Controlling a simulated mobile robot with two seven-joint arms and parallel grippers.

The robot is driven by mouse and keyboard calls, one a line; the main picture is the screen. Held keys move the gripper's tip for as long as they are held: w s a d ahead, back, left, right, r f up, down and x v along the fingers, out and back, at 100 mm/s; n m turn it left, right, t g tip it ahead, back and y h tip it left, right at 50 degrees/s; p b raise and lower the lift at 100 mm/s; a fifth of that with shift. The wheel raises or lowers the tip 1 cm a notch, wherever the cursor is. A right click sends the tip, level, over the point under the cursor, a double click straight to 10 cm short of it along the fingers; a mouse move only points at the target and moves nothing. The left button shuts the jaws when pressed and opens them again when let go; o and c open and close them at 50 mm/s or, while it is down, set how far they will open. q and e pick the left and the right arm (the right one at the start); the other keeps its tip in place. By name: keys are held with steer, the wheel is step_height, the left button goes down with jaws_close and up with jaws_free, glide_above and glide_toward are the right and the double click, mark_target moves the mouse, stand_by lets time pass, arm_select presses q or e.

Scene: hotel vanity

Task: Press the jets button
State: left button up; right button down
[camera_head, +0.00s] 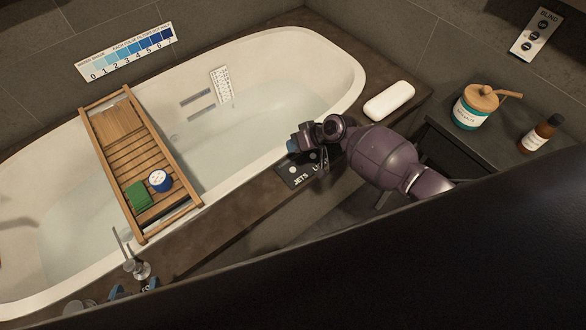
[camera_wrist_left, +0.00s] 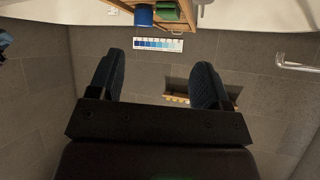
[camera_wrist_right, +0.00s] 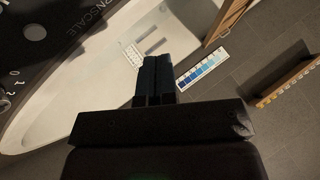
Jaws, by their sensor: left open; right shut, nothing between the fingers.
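The black control panel (camera_head: 287,178) with the white "JETS" lettering lies on the tub's dark front ledge. Small round light spots show on it beside my right gripper; the gripper and its shadow partly hide the panel, so I cannot tell contact with the button. My right gripper (camera_head: 292,146) is shut and empty, its blue fingertips at the panel's far edge. Its closed fingers also show in the right wrist view (camera_wrist_right: 153,80). My left gripper (camera_head: 133,289) is low at the left near the ledge; the left wrist view shows its fingers (camera_wrist_left: 157,80) apart and empty.
A wooden bath tray (camera_head: 167,215) with a green cloth (camera_head: 139,196) and blue cup (camera_head: 159,181) spans the white tub (camera_head: 345,55). White soap (camera_head: 389,100) lies on the ledge; a jar (camera_head: 470,112) and brown bottle (camera_head: 538,136) stand right.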

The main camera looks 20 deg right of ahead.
mark_target(294, 168)
steer(key=shift+f, duration=0.15)
step_height(294, 168, down, 8)
steer(key=b, duration=0.4)
steer(key=shift+s+b, duration=0.15)
steer(key=shift+b, duration=0.25)
steer(key=shift+f, duration=0.35)
steer(key=shift+r, duration=0.1)
stand_by(0.9)
steer(key=shift+b, duration=0.3)
